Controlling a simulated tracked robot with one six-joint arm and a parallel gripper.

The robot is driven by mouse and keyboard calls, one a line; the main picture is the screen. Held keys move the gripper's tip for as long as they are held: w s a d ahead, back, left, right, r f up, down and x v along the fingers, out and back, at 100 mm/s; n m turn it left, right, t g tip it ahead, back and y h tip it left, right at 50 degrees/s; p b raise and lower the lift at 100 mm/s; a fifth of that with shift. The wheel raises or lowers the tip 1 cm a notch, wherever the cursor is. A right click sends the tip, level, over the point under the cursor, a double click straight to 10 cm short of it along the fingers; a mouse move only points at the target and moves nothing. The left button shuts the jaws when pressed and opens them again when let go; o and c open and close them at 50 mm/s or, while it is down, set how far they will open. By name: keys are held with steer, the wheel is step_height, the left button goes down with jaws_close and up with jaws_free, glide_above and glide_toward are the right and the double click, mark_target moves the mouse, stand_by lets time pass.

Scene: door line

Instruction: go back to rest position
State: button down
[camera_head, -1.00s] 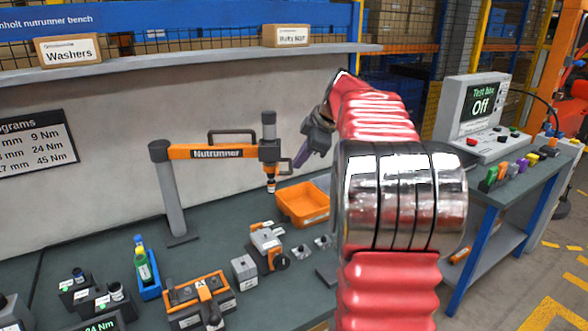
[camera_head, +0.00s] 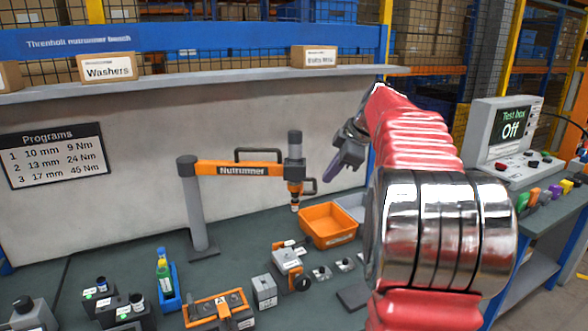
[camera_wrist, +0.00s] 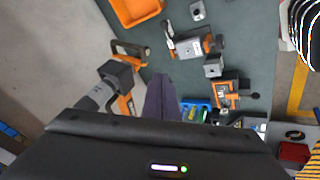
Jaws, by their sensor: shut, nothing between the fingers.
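My gripper (camera_head: 338,165) hangs at the end of my red arm, above the back of the bench (camera_head: 230,252) and to the right of the nutrunner (camera_head: 240,169). In the wrist view its purple fingers (camera_wrist: 161,98) are together, with nothing between them. It is clear of the bench top and touches nothing that I can see. My arm covers part of the bench's right side in the head view.
An orange bin (camera_head: 328,225) stands below my gripper. Clamped parts (camera_head: 288,262), an orange fixture (camera_head: 217,308) and a blue tray with bottles (camera_head: 167,285) are on the bench. The test box (camera_head: 503,135) stands at right. A shelf (camera_head: 220,77) with boxes runs above.

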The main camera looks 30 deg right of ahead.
steer(key=shift+m, duration=0.3)
steer(key=s+a+f+m+g, duration=0.2)
steer(key=s+a+f+m, duration=0.5)
steer(key=f+m, duration=0.25)
steer(key=s+a+f, duration=0.1)
steer(key=s+a, duration=0.5)
steer(key=a, duration=0.3)
steer(key=s+a+f, duration=0.1)
steer(key=s+a, duration=0.5)
steer(key=a, duration=0.4)
steer(key=s+a+f+t, duration=0.1)
steer(key=s+a, duration=0.5)
steer(key=a, duration=0.3)
steer(key=shift+s+a+f+h, duration=0.2)
steer(key=shift+s+h, duration=0.15)
steer(key=shift+h, duration=0.05)
